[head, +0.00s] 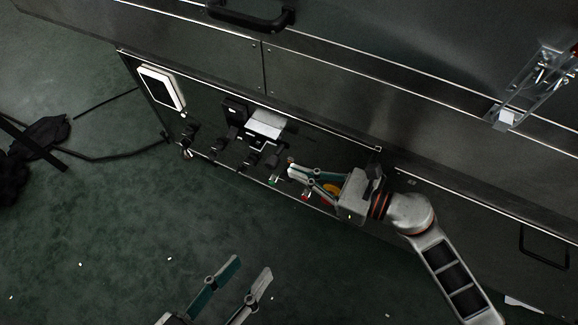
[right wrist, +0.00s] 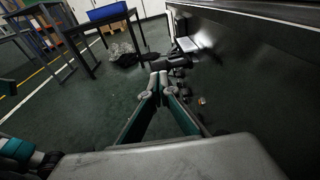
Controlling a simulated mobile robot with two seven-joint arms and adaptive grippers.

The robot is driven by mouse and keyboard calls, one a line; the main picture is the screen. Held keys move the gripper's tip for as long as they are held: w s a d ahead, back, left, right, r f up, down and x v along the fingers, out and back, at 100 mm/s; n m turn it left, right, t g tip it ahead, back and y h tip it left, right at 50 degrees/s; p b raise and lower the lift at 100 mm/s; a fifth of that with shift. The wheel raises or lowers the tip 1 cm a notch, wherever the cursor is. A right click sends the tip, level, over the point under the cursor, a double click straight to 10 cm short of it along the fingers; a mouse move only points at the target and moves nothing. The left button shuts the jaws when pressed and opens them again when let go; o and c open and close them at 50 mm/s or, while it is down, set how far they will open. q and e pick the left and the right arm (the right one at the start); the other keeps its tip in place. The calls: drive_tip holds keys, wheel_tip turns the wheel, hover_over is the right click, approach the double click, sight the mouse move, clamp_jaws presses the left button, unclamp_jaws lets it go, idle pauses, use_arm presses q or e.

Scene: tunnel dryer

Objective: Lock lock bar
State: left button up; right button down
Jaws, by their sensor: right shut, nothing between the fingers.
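I cannot tell for sure which part is the lock bar. A metal bracket-like fitting (head: 533,80) with a pale tab (head: 506,117) is on the dryer front at the upper right of the head view. A row of black switch-like parts (head: 250,160) runs along the control panel below the door. My right gripper (head: 293,171) is shut and empty, in front of this row. It also shows in the right wrist view (right wrist: 158,80), its tips together near dark panel parts (right wrist: 170,62); contact is unclear. My left gripper (head: 250,268) is open and empty, low over the floor.
A white-framed display (head: 161,87) and a light grey box (head: 265,124) are on the panel. Black handles (head: 250,14) (head: 543,246) project from the dryer. A table with a blue bin (right wrist: 106,13) stands beyond. The green floor before the panel is mostly clear.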

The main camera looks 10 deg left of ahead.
drive_tip(key=v, duration=0.8)
drive_tip(key=shift+d, duration=0.3)
drive_tip(key=shift+r, duration=0.1)
